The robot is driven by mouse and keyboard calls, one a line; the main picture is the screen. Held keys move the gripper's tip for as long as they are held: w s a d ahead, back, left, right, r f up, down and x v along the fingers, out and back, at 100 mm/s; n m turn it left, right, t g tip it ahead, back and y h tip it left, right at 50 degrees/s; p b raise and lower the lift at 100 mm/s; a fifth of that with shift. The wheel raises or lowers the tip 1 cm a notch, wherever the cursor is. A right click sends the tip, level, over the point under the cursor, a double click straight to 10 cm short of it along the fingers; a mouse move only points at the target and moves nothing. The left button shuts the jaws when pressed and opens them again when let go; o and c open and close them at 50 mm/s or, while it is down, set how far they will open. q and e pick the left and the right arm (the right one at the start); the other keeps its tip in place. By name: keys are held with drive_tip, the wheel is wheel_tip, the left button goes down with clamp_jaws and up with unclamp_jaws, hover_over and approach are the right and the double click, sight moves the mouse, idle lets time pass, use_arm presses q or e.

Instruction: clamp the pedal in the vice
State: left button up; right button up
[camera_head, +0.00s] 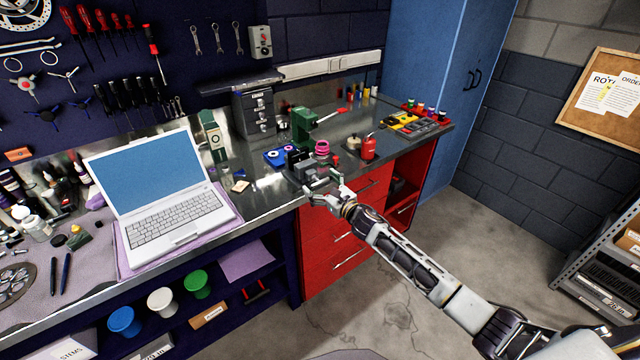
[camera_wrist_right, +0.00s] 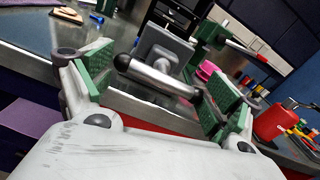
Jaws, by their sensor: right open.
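The dark grey vice (camera_head: 305,168) stands at the front edge of the bench. My right gripper (camera_head: 322,185) is at the vice's front, beside the bench edge. In the right wrist view the gripper's green-padded fingers (camera_wrist_right: 155,90) are spread apart. A metal bar handle with black ends (camera_wrist_right: 160,78) lies across the space between them, and I cannot tell whether a finger touches it. The grey vice body (camera_wrist_right: 168,45) is behind the bar. I cannot make out the pedal for sure, and the space between the jaws is not clear. My left gripper is not in view.
A green tool with a red handle (camera_head: 303,125) stands behind the vice. Pink rolls (camera_head: 322,147) and a red can (camera_head: 368,148) are to its right. Red drawers (camera_head: 335,245) are below.

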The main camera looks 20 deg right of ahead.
drive_tip(key=shift+w+a, duration=0.1)
drive_tip(key=shift+w, duration=0.15)
drive_tip(key=c, duration=0.9)
drive_tip(key=shift+m, duration=0.5)
